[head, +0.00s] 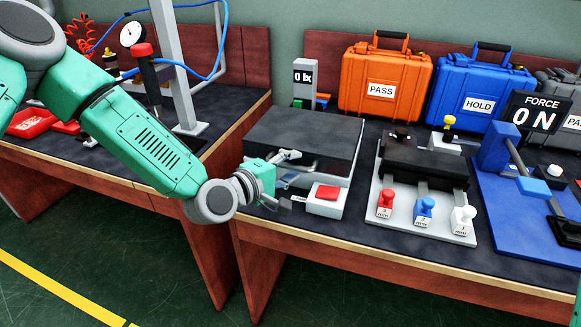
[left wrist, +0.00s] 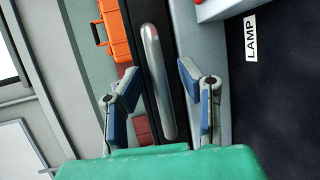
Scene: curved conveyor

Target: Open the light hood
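The light hood (head: 312,135) is a dark box lid on a grey base at the middle of the bench. It looks closed. Its silver bar handle (left wrist: 158,85) stands upright in the left wrist view. My left gripper (head: 288,180) is at the hood's front left. In the left wrist view my left gripper (left wrist: 160,75) has its two fingers apart, one on each side of the handle. Gaps show on both sides, so no grip is visible.
A red button (head: 328,192) sits on the base front beside the hood. A LAMP label (left wrist: 251,38) shows nearby. To the right are a plate with coloured knobs (head: 424,232) and a blue force fixture (head: 510,215). Orange (head: 384,75) and blue (head: 480,88) cases stand behind.

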